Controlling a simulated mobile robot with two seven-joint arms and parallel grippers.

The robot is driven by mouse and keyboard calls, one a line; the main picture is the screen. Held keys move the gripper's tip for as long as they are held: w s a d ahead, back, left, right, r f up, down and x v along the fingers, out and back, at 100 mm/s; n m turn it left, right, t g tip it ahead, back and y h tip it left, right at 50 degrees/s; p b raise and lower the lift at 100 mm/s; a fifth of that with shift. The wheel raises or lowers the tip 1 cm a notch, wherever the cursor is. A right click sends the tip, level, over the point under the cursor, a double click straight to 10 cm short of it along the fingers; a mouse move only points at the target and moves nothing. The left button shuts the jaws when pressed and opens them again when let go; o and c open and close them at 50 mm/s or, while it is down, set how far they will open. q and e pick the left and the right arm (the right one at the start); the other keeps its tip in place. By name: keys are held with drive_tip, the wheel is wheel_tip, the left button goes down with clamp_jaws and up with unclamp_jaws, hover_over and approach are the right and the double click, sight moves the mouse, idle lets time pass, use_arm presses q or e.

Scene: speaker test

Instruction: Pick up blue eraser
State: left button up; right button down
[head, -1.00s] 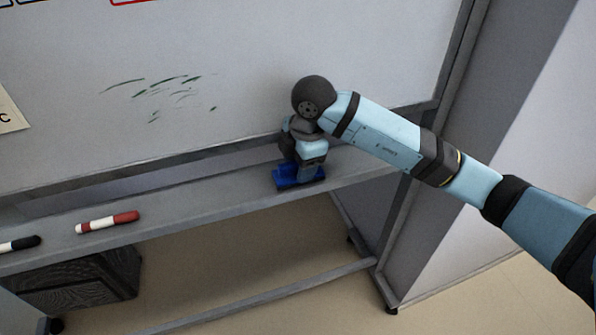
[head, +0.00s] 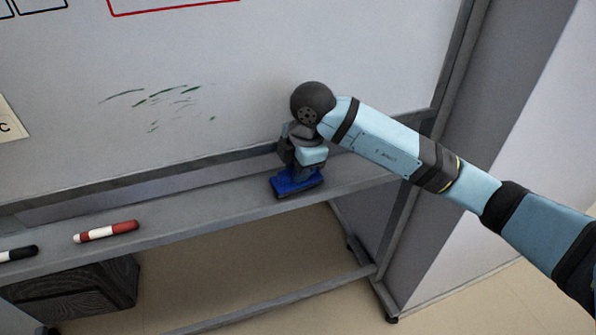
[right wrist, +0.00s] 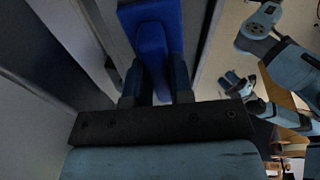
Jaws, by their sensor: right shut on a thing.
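The blue eraser (head: 297,183) is at the right part of the whiteboard's tray, under my right gripper (head: 300,172). In the right wrist view the eraser (right wrist: 150,38) sits between the two fingers of the right gripper (right wrist: 156,82), which are shut on its raised middle part. The eraser is at the tray's front edge; I cannot tell whether it still touches the tray. My left gripper is not in the head view; another arm of mine shows at the right of the right wrist view.
The tray (head: 190,206) runs along the foot of the whiteboard (head: 230,60), which bears green marks (head: 160,95). A red-and-white marker (head: 106,231) and a black-and-white marker (head: 18,254) lie on the tray's left. A dark box (head: 85,290) stands below. A grey panel stands right.

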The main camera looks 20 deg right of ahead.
drive_tip(key=r, duration=0.3)
drive_tip(key=shift+s, duration=0.4)
drive_tip(key=s+b, duration=0.1)
drive_tip(key=s, duration=1.6)
drive_tip(key=shift+s+d, duration=0.15)
drive_tip(key=shift+d, duration=0.15)
drive_tip(key=c, duration=1.5)
unclamp_jaws()
drive_tip(key=shift+c, duration=0.2)
drive_tip(key=c, duration=0.3)
